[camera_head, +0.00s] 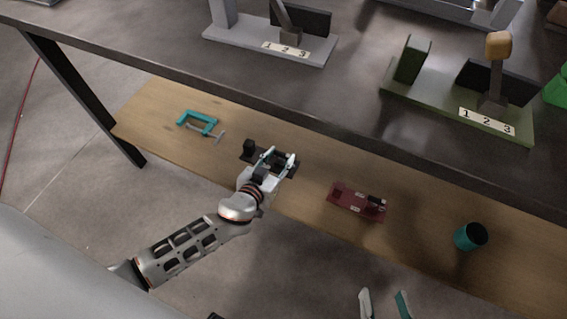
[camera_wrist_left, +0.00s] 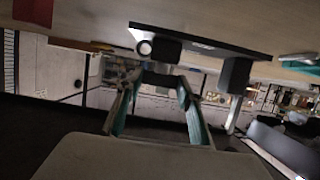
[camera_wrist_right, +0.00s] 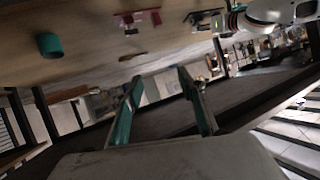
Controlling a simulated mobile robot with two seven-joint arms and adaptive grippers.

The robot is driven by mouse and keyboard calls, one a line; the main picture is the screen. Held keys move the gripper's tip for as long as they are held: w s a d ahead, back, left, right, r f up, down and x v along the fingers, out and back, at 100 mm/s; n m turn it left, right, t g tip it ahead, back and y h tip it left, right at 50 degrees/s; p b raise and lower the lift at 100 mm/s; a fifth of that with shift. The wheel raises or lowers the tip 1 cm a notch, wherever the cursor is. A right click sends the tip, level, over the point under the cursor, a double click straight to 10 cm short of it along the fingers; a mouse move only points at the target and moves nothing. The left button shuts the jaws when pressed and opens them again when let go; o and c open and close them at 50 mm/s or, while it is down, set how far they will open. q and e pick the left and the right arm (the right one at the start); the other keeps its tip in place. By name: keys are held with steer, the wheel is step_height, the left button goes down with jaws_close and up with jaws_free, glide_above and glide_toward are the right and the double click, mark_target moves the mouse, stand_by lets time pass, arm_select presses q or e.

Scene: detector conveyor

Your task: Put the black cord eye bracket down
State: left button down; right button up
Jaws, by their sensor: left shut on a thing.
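The black cord eye bracket (camera_head: 249,147) is a dark flat plate with upright black blocks. It is at the wooden shelf, between the teal clamp and the dark red bracket in the head view. In the left wrist view, the bracket's plate (camera_wrist_left: 205,43) lies along the wood and a block with a round pale eye (camera_wrist_left: 144,47) is at the fingertips (camera_wrist_left: 160,72). I cannot tell whether the plate touches the wood. My right gripper (camera_head: 385,300) is open and empty, away from the shelf.
On the wooden shelf (camera_head: 150,105) are a teal clamp (camera_head: 200,124), a dark red bracket (camera_head: 350,201) and a teal cup (camera_head: 468,237). A dark upper table (camera_head: 345,95) with numbered fixtures overhangs the back. Bare wood lies on both sides of the bracket.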

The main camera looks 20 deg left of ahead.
mark_target(279, 166)
arm_select(q)
steer(key=shift+f, duration=0.2)
step_height(279, 166, down, 4)
steer(key=shift+s+r+b, duration=0.1)
steer(key=shift+b, duration=1)
steer(key=shift+f, duration=0.2)
steer(key=shift+w+r, duration=0.25)
steer(key=shift+s+f, duration=0.1)
steer(key=shift+f, duration=0.15)
steer(key=c, duration=1.4)
jaws_free()
steer(key=shift+o, duration=0.2)
arm_select(e)
steer(key=a+m, duration=0.1)
steer(key=s+a+m, duration=0.1)
steer(key=a+m+y, duration=0.1)
steer(key=shift+s+a+f, duration=0.15)
steer(key=shift+a+f, duration=0.2)
steer(key=shift+a, duration=0.05)
